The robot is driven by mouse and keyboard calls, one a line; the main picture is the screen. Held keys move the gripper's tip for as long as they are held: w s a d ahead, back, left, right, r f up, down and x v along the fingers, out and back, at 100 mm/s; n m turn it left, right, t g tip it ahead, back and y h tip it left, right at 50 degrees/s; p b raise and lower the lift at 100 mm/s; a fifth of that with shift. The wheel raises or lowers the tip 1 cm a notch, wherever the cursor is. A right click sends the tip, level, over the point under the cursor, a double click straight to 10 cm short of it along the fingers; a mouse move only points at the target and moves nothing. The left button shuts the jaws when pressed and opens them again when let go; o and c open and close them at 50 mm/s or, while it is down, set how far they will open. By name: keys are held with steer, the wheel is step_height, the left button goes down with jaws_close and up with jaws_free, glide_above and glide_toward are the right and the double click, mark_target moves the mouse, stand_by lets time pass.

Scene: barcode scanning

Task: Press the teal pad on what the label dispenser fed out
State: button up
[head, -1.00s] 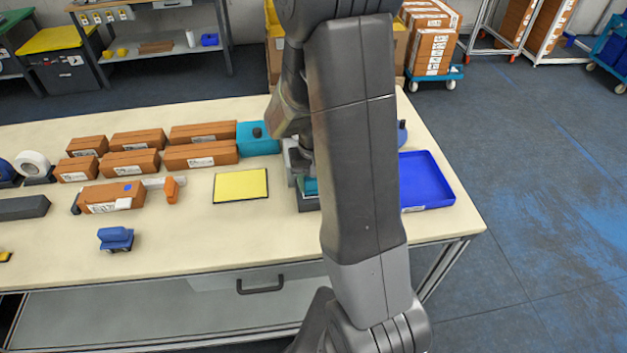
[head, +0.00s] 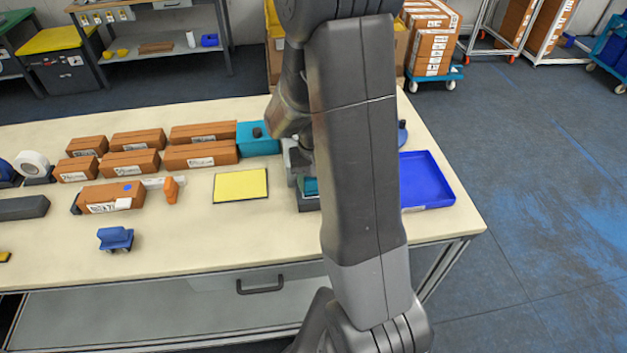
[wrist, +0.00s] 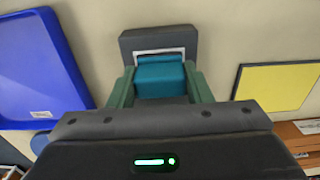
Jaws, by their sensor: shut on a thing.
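The teal pad (wrist: 160,78) is a block between the two fingers of my gripper (wrist: 160,90) in the wrist view. My gripper is shut on it. A white label (wrist: 150,53) shows as a pale edge around the pad's far side, on a dark grey dispenser (wrist: 160,40). The pad is over or against the label; I cannot tell whether they touch. In the head view, part of the teal pad (head: 311,187) shows above the dispenser (head: 308,204), left of my arm. My arm hides most of the gripper there.
A blue tray (head: 425,183) lies right of the dispenser. A yellow mat (head: 240,185) lies to its left. A teal box with a dark knob (head: 258,146) and several brown cartons (head: 200,157) stand behind. The table's front middle is clear.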

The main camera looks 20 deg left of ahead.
steer(key=shift+r+p, duration=2.45)
steer(key=shift+r, duration=1.05)
